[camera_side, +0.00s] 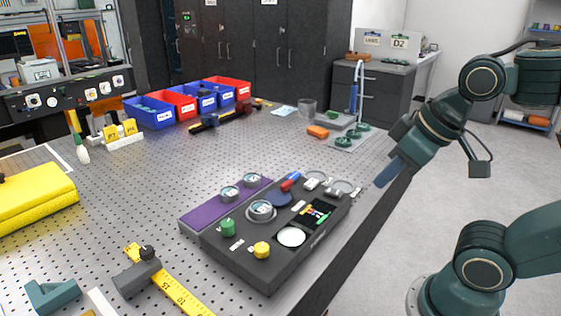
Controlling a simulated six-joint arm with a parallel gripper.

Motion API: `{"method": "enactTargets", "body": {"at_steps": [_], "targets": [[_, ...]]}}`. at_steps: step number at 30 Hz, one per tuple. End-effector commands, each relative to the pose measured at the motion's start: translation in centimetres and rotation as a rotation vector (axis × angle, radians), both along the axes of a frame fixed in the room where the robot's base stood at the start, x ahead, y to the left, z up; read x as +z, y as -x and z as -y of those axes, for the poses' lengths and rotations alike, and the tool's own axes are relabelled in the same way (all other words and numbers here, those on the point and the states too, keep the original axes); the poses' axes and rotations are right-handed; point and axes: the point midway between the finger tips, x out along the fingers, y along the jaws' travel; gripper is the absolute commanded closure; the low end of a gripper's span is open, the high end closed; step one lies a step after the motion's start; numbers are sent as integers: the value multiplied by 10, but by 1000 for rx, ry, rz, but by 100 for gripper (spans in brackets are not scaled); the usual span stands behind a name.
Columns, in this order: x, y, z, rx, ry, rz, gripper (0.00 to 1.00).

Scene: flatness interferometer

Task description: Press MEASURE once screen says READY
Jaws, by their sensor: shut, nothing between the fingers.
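The interferometer is a dark flat console (272,272) on the perforated bench. Its small screen (315,213) shows coloured blocks; its text is too small to read. A green knob-like button (228,227) and a yellow one (262,250) stand at its front left, with white labels I cannot read, so I cannot tell which is MEASURE. A white round disc (291,237) lies beside the screen. My gripper (382,180) is shut and empty, off to the right of the console above the bench edge, touching nothing.
A purple mat (190,222) with round parts lies at the console's left. Red and blue bins (148,116) stand at the back. An orange block (318,132) sits at the back right.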

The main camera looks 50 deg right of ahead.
Motion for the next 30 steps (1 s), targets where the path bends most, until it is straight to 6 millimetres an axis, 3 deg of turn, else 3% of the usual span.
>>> {"method": "enactTargets", "body": {"at_steps": [11, 30], "targets": [[5, -29, 3, -46, -28, 18, 100], [2, -149, 36, -241, -192, 114, 100]]}}
